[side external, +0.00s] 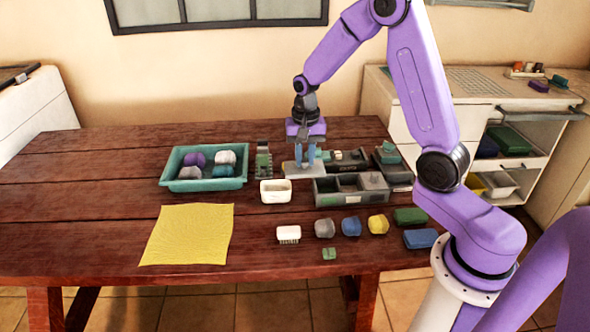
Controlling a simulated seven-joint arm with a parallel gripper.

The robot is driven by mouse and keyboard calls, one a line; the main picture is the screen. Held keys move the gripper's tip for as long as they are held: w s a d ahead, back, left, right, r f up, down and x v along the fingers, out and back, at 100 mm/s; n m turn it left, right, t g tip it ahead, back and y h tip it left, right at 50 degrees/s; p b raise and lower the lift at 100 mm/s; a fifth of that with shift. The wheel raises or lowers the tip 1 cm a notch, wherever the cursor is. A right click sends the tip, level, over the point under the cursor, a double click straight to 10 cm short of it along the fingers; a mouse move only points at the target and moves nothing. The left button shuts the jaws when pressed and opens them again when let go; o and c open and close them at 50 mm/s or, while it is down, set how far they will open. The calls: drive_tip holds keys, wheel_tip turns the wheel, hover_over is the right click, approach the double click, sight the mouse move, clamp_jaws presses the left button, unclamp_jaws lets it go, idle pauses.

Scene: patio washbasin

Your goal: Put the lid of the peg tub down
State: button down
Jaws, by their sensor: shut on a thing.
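My gripper (305,164) is at the back middle of the table, pointing straight down with its blue fingers low. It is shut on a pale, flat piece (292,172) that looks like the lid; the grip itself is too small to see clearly. The piece looks level and close to the table; I cannot tell whether it touches anything below. A dark open tub (357,166) with small pale and green things in it stands just right of the gripper, partly hidden by it. I cannot tell for sure which container is the peg tub.
A teal tray (166,174) with several rolled cloths is at the left. A small white tub (275,191) and a grey divided box (350,198) stand in front of the gripper. A yellow cloth (187,234), brush (288,234) and several soap-like blocks lie nearer. The left table end is clear.

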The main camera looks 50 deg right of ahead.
drive_tip(key=w+d+f, duration=0.4)
drive_tip(key=w+d, duration=0.1)
drive_tip(key=w, duration=0.2)
drive_tip(key=w+d+f, duration=0.4)
drive_tip(key=w+d, duration=0.2)
drive_tip(key=w, duration=0.2)
wheel_tip(320, 180, down, 10)
drive_tip(key=shift+f, duration=0.1)
drive_tip(key=c, duration=1)
unclamp_jaws()
drive_tip(key=shift+f, duration=0.1)
